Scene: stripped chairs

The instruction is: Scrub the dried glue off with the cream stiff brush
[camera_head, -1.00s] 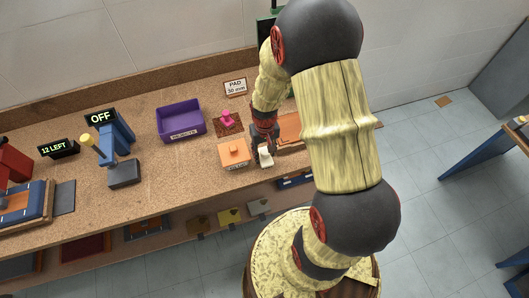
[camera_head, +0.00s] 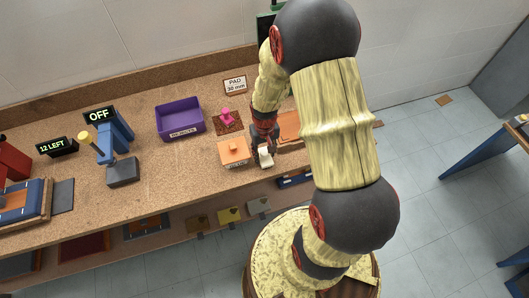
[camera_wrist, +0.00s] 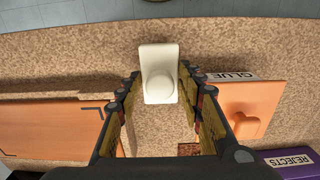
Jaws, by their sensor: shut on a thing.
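The cream brush (camera_wrist: 158,70) is between the fingertips of my gripper (camera_wrist: 159,84) in the wrist view, with a pale block and a rounded knob showing. It also shows as a small pale piece in the head view (camera_head: 266,157), near the bench's front edge. My gripper (camera_head: 264,146) is shut on it. Its bristles are hidden, and I cannot tell whether it touches the bench. An orange board (camera_wrist: 45,128) with a dark corner mark lies left of my gripper in the wrist view. No dried glue can be made out.
An orange knobbed block labelled GLUE (camera_head: 233,153) stands close beside my gripper. Behind it are a pink-handled thing (camera_head: 228,117) on a dark mat and a purple REJECTS bin (camera_head: 181,118). A blue device (camera_head: 120,140) under an OFF sign stands left. The bench (camera_head: 185,175) is clear between.

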